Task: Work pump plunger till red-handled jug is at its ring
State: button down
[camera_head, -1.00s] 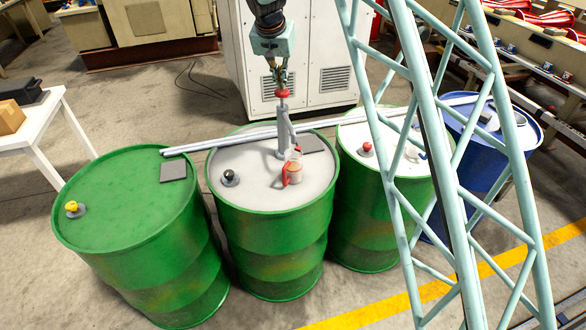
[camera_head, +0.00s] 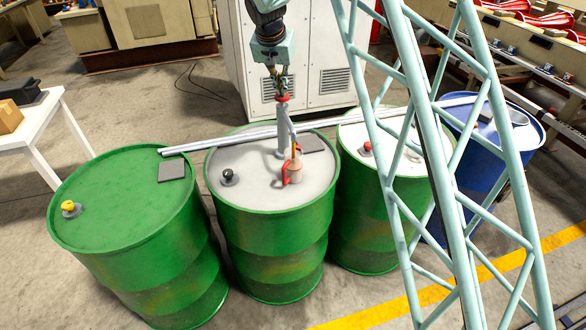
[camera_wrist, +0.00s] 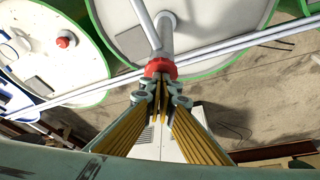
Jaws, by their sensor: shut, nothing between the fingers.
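The grey pump (camera_head: 282,133) stands upright on the pale top of the middle green drum (camera_head: 270,232). Its red plunger cap (camera_head: 282,98) is at the top and shows larger in the wrist view (camera_wrist: 160,68). My gripper (camera_head: 281,90) is shut and empty, pointing down with its tips at the cap; whether they press on it is hard to tell. The red-handled jug (camera_head: 295,172) stands on the drum below the pump's spout, red handle to the left. An orange streak runs from the spout to the jug. The jug's ring and exact level are too small to make out.
A green drum (camera_head: 120,215) with a yellow knob stands left; a white-topped drum and a blue drum (camera_head: 474,150) stand right. Long pale rails (camera_head: 225,141) lie across the drums behind the pump. A pale green lattice frame (camera_head: 440,150) crosses the right side.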

jog(key=shift+f+b, duration=0.35)
jog(key=shift+f, duration=0.3)
jog(key=shift+r, duration=0.2)
jog(key=shift+r+p, duration=1.05)
jog(key=shift+r, duration=1.55)
notch_tip(320, 180, up, 6)
jog(key=shift+f+p, duration=0.1)
jog(key=shift+p, duration=1)
